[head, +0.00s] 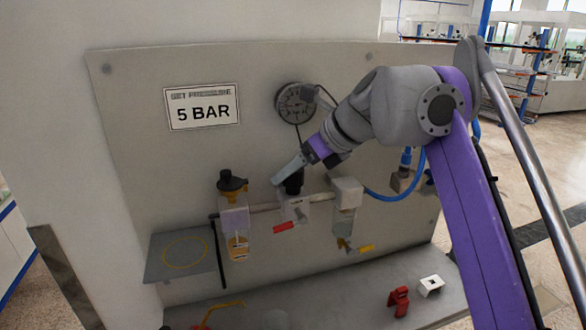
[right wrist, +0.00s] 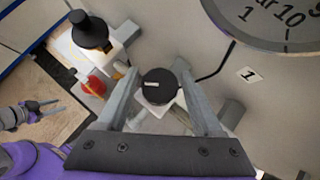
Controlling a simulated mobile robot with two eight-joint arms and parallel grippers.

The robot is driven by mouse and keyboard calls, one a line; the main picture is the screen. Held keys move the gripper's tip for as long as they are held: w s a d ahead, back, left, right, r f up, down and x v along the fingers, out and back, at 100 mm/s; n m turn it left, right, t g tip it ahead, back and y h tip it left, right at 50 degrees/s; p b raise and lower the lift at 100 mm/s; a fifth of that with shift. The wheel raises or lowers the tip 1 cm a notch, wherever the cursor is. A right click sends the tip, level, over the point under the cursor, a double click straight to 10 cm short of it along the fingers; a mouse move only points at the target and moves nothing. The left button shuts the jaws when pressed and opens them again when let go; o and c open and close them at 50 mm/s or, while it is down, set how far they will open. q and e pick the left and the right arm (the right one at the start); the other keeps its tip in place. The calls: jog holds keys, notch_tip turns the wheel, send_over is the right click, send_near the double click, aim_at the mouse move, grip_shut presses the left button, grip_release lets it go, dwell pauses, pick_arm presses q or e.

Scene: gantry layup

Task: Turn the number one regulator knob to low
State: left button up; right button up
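The regulator knob (right wrist: 160,87) is black and round with a short white mark on its top. In the head view the knob (head: 293,186) is partly hidden by my right gripper (head: 284,172). In the right wrist view the two fingers of my right gripper (right wrist: 158,78) stand on either side of the knob, with small gaps visible, so it is open around it. A small label "1" (right wrist: 249,75) is on the panel beside it. My left gripper (right wrist: 50,107) shows small at the left of the right wrist view, its fingers apart and empty.
A round gauge (head: 296,103) is above the knob. A sign (head: 202,106) reads "5 BAR". Another black-topped unit (head: 233,183) is left of the knob. A red lever (head: 284,227) and a yellow lever (head: 366,248) hang below. A red clip (head: 398,301) lies on the ledge.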

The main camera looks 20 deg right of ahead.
grip_shut()
pick_arm(q)
jog(key=shift+r, duration=0.15)
pick_arm(e)
jog(key=shift+r+n+g+y+p, duration=0.15)
jog(key=shift+n+g+y+p, duration=0.25)
jog(key=shift+n+p, duration=0.4)
jog(key=n+g+y+p, duration=0.1)
jog(key=n+g+p, duration=0.1)
jog(key=n+p, duration=0.1)
jog(key=n+g+y+p, duration=0.1)
jog(key=n+g+p, duration=0.1)
jog(key=n+p, duration=0.1)
jog(key=shift+w+r+n+y, duration=0.1)
jog(key=shift+r+n+y, duration=0.05)
jog(key=shift+n+y, duration=0.15)
pick_arm(q)
jog(key=w+r+t+p, duration=0.1)
jog(key=w+r, duration=0.4)
jog(key=r, duration=0.7)
jog(key=shift+r+p, duration=0.35)
jog(key=shift+p, duration=0.1)
pick_arm(e)
jog(key=shift+n+g, duration=1.4)
jog(key=shift+f, duration=0.2)
jog(key=shift+o, duration=1.6)
grip_release()
